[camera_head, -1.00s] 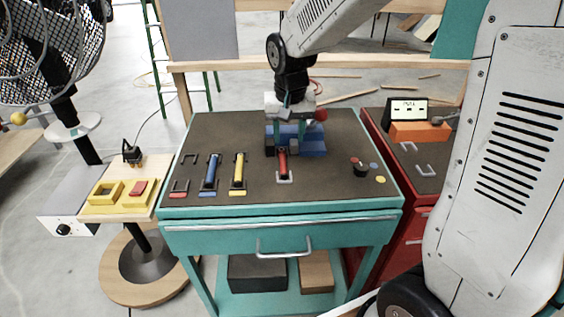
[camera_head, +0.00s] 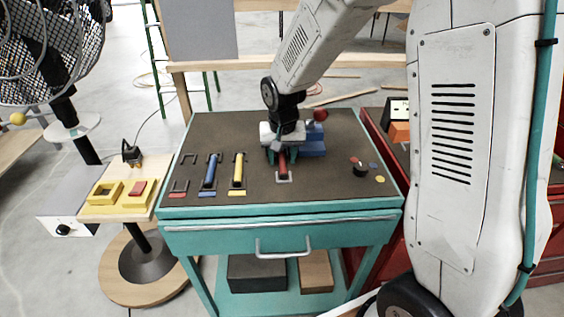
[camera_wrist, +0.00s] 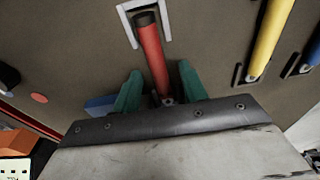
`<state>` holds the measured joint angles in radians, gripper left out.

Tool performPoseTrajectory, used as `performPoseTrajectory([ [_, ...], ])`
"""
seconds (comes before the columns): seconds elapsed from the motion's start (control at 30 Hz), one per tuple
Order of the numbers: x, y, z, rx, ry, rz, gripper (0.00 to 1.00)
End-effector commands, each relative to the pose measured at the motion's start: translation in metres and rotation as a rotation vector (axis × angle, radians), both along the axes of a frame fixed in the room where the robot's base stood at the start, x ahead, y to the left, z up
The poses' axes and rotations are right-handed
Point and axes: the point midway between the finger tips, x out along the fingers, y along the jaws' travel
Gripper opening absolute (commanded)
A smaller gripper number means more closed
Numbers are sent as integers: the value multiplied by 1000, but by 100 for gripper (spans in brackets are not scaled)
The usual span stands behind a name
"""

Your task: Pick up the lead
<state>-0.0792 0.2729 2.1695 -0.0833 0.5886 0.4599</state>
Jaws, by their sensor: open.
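A red cylindrical lead (camera_head: 283,165) lies on the dark top of the teal workbench (camera_head: 232,211), its near end in a pale U-shaped bracket. In the wrist view the red lead (camera_wrist: 151,50) runs from the bracket (camera_wrist: 124,16) back between my green fingertips. My gripper (camera_head: 282,156) is open, pointing down over the lead; in the wrist view the open gripper (camera_wrist: 160,84) has one finger on each side of it, with gaps showing. The lead's far end is partly hidden by the gripper.
A blue lead (camera_head: 211,171) and a yellow lead (camera_head: 238,171) lie left of the red one. A blue block (camera_head: 314,146) stands close behind and right of my gripper. A small dark cylinder (camera_head: 360,170) and coloured discs lie at the right. The front-right benchtop has free room.

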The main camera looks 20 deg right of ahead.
Motion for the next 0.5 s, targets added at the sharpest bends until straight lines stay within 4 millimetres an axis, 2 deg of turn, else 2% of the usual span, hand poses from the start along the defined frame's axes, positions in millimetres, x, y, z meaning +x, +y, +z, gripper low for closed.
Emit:
performPoseTrajectory([
  [0.07,0,0,0,0,0,0,40],
  [0.2,0,0,0,0,0,0,1],
  [0.5,0,0,1,0,0,0,0],
])
